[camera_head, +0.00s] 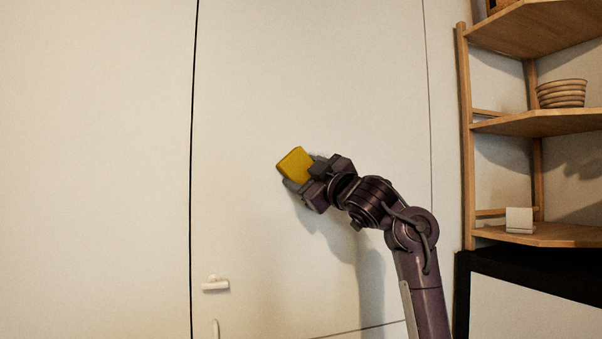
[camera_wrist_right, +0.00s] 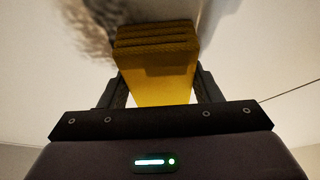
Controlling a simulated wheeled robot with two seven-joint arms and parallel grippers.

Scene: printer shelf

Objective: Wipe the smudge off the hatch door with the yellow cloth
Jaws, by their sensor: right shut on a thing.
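The yellow cloth (camera_head: 294,164) is a folded block in the jaws of my right gripper (camera_head: 310,178), at or very near the pale hatch door (camera_head: 260,80). In the right wrist view the cloth (camera_wrist_right: 158,60) sits between the two dark fingers, its folded end toward the door. A dark, blurry smudge (camera_wrist_right: 88,22) shows on the door in that view, up and left of the cloth. I cannot make out the smudge in the head view. Whether the cloth touches the door is unclear. My left gripper is not in view.
A white handle (camera_head: 215,285) sticks out low on the door's left side. Wooden corner shelves (camera_head: 545,122) stand at the right, with stacked bowls (camera_head: 562,93) and a small white item (camera_head: 519,219). A black-framed cabinet (camera_head: 530,300) is below them. The door's upper area is clear.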

